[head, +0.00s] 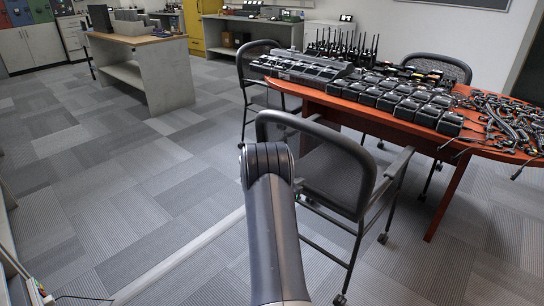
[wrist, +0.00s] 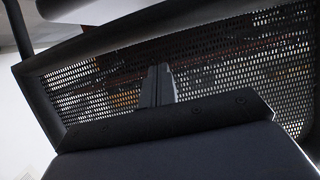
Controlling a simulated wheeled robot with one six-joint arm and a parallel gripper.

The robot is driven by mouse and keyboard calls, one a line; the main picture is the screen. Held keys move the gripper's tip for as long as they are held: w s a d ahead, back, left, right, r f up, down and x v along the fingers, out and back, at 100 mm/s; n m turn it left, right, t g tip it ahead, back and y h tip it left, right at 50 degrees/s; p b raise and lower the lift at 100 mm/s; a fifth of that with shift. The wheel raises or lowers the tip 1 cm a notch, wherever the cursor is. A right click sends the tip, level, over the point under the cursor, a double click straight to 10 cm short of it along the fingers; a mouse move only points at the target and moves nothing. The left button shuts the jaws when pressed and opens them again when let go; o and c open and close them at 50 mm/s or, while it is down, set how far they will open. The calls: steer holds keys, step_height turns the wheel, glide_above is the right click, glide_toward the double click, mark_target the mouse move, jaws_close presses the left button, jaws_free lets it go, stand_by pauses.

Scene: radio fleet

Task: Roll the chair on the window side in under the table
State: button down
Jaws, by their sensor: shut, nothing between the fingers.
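The nearest chair (head: 335,180) stands at the near side of the red-brown table (head: 425,122). It has a black frame, a dark mesh back, armrests and casters, and its back is towards me. In the wrist view the chair's mesh back (wrist: 235,50) fills much of the picture. My gripper (wrist: 158,70) is shut and empty, its fingers pointing at the mesh. I cannot tell whether they touch it. In the head view my arm covers part of the chair's left side, and the gripper is hidden. No window is in view, so the window side cannot be told.
Radio chargers (head: 400,97) and cabled handsets (head: 510,120) cover the table. Another chair (head: 258,70) stands at its far left and one (head: 437,67) behind it. A desk (head: 140,65) stands at the upper left. The carpet (head: 110,170) on the left is clear.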

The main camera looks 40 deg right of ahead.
steer(key=shift+r+p+x, duration=0.1)
steer(key=shift+r+x, duration=0.15)
steer(key=shift+x, duration=0.8)
steer(key=shift+r+p+x, duration=0.1)
steer(key=shift+r+x, duration=0.15)
steer(key=shift+x, duration=0.85)
steer(key=shift+r+p+x, duration=0.1)
steer(key=shift+r+x, duration=0.15)
steer(key=shift+x, duration=0.8)
steer(key=shift+d, duration=0.2)
steer(key=d+p, duration=0.1)
steer(key=d, duration=0.6)
steer(key=shift+w, duration=0.3)
steer(key=d, duration=0.7)
steer(key=shift+w+p, duration=0.3)
steer(key=shift+p, duration=0.15)
